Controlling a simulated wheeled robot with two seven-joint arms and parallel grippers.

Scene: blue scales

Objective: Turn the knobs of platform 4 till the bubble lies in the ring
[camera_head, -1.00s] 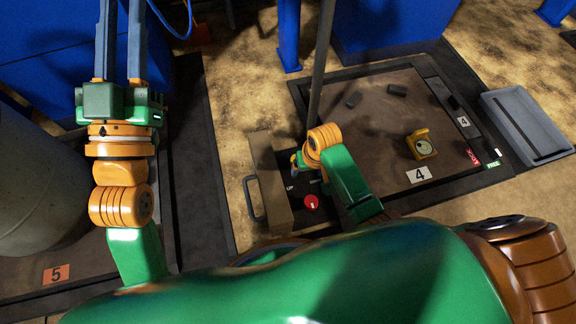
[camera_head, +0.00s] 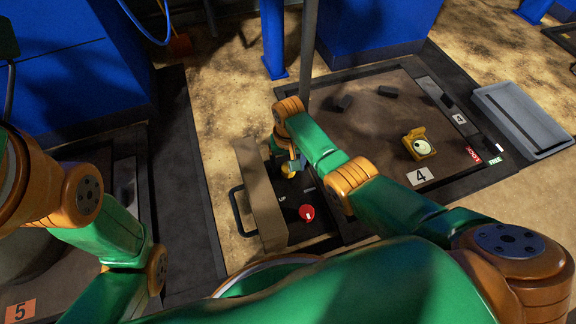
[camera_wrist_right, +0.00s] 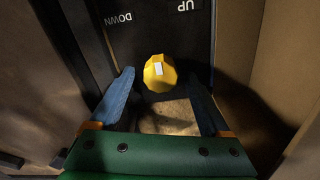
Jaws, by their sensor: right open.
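Platform 4 (camera_head: 375,125) is a brown plate in a dark frame, marked with a "4" label. A yellow level (camera_head: 419,144) with a round pale face sits on it; the bubble's place in the ring is too small to tell. A red knob (camera_head: 306,212) and a yellow knob (camera_head: 289,171) are in the dark strip by the platform's near left corner. In the right wrist view the yellow knob (camera_wrist_right: 160,73) has a white mark and lies between the blue fingers of my open right gripper (camera_wrist_right: 161,76), with gaps at both sides. My left gripper is not clearly in view.
A brown box wall (camera_head: 262,195) with a dark handle stands beside the knobs. UP and DOWN are printed by the yellow knob. A grey post (camera_head: 308,50) rises at the platform's far left corner. Dark blocks (camera_head: 388,91) lie on the platform, and a grey tray (camera_head: 520,115) at right.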

